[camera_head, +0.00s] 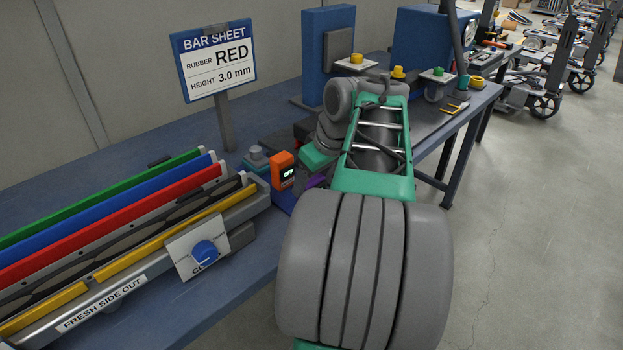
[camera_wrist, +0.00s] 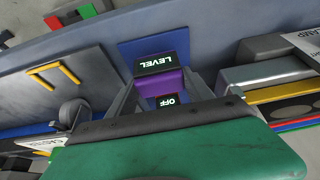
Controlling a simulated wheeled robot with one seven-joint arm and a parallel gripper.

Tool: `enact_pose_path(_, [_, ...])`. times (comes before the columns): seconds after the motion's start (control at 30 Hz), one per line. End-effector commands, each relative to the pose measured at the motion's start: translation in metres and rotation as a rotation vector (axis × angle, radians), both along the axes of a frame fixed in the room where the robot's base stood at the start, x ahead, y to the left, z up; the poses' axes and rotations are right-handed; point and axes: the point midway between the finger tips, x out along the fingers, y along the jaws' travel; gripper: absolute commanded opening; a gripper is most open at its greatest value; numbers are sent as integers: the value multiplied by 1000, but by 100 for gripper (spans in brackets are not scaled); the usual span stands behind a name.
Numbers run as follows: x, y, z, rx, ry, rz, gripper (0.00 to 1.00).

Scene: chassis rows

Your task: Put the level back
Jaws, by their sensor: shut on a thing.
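The level (camera_head: 283,172) is a small box with an orange face and a dark display reading OFF in the head view. In the wrist view the level (camera_wrist: 172,82) shows a purple side, a dark part lettered LEVEL and an OFF display. My gripper (camera_wrist: 165,86) is shut on it, one finger on each side. In the head view my arm hides most of the gripper. A blue square pad (camera_wrist: 132,50) lies at the level's far end in the wrist view. I cannot tell whether the level touches it.
A rack of coloured bars (camera_head: 110,215) with a blue-knobbed card (camera_head: 198,252) stands at left. A BAR SHEET sign (camera_head: 214,62) reads RED, 3.0 mm. A grey knobbed piece (camera_head: 257,158) is close beside the level. Blue blocks (camera_head: 328,50) stand behind on the bench.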

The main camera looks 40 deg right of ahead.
Motion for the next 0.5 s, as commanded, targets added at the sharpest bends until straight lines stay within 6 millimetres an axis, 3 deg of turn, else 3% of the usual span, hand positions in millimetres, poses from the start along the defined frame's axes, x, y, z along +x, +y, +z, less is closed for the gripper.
enact_pose_path(0.5, [0,0,-14,0,0,0,5])
